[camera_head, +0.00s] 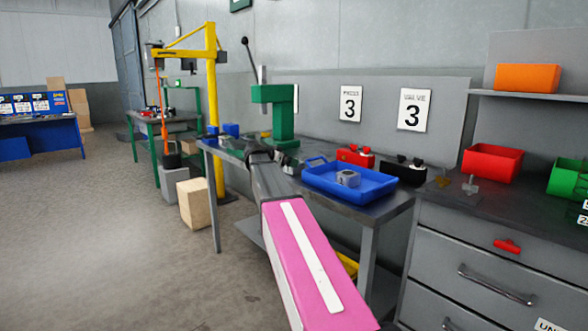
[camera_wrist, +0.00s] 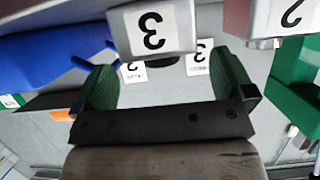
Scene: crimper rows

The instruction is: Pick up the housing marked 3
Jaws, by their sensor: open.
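In the wrist view a grey block with a white label reading 3, the housing marked 3 (camera_wrist: 152,28), lies just ahead of my gripper (camera_wrist: 166,75). The label appears upside down. The two green fingers are spread wide with nothing between them, and the block is in line with the gap. I cannot tell how far off it is. In the head view my gripper (camera_head: 270,154) is a small dark shape at the arm's end, by the green press. I cannot pick out the housing marked 3 there.
Another block labelled 2 (camera_wrist: 290,14) is at the upper right of the wrist view. In the head view a green press (camera_head: 284,119) stands behind my gripper. A blue tray (camera_head: 352,190) holding a grey part (camera_head: 348,178) sits to its right. A yellow post (camera_head: 212,75) stands left.

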